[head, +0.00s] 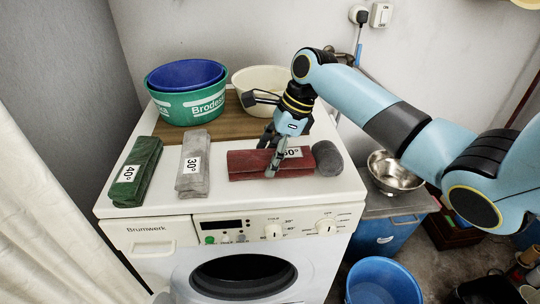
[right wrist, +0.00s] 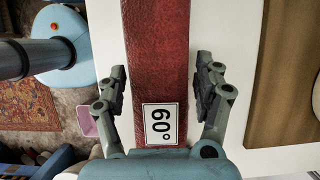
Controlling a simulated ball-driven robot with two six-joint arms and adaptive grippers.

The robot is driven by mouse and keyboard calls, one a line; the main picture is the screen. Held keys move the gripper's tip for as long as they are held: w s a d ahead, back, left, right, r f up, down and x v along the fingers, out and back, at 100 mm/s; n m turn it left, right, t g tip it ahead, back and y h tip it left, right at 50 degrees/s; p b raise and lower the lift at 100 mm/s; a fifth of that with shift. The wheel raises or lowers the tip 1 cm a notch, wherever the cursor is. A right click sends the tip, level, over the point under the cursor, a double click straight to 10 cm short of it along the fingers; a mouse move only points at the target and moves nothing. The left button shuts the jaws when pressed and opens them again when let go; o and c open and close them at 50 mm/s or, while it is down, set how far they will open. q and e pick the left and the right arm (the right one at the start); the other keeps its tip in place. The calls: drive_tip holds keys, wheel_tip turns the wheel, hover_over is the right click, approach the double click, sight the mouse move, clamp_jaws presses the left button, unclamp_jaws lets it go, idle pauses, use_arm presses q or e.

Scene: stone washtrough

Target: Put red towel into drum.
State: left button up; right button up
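The red towel (head: 250,164), a folded roll with a white 60° label, lies on top of the white washing machine (head: 150,238). My right gripper (head: 275,163) is above and at the towel, pointing down. In the right wrist view my right gripper (right wrist: 160,88) is open, with one finger on each side of the red towel (right wrist: 158,50) and small gaps showing between them. The drum (head: 243,277) shows as a dark round opening in the machine's front, partly cut by the frame's lower edge. My left gripper is not in view.
A green towel (head: 137,170), a light grey towel (head: 193,165) and a dark grey roll (head: 327,158) lie on the machine top. Behind are a brown board (head: 215,128), a green basin (head: 190,108) and a cream bowl (head: 262,80). A blue bucket (head: 382,283) stands at right.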

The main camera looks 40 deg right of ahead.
drive_tip(key=shift+o, duration=1.3)
drive_tip(key=shift+r, duration=0.15)
